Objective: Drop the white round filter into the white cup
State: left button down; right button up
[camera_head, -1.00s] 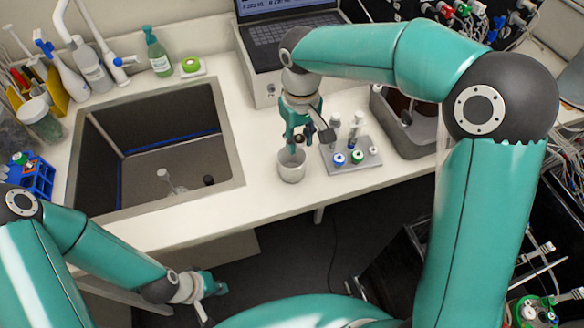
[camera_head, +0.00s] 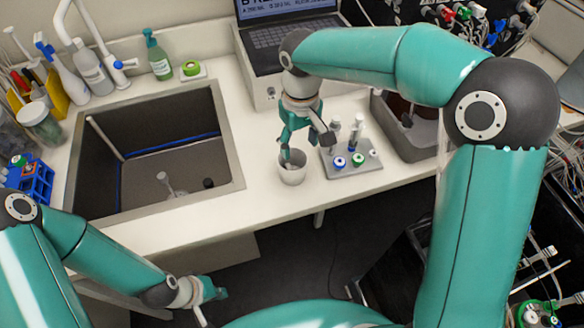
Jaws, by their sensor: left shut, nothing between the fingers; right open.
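The white cup (camera_head: 292,175) stands upright on the white bench, right of the sink and near the front edge. My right gripper (camera_head: 288,157) points down at the cup's mouth, its fingers open. The fingertips overlap the rim in this view, and I cannot tell how deep they reach. I cannot make out the white round filter with certainty; the fingers hide part of the cup's inside. My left gripper (camera_head: 213,289) is shut and empty, low in front of the bench, far from the cup.
A grey rack (camera_head: 350,171) with upright tubes and blue and green ringed caps stands close right of the cup. The sink (camera_head: 238,187) lies to the left, a laptop (camera_head: 285,38) behind. A grey metal basin (camera_head: 425,140) stands at the right.

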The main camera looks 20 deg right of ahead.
notch_tip(320, 180, up, 11)
jog(key=shift+r, duration=0.15)
dwell(0.7)
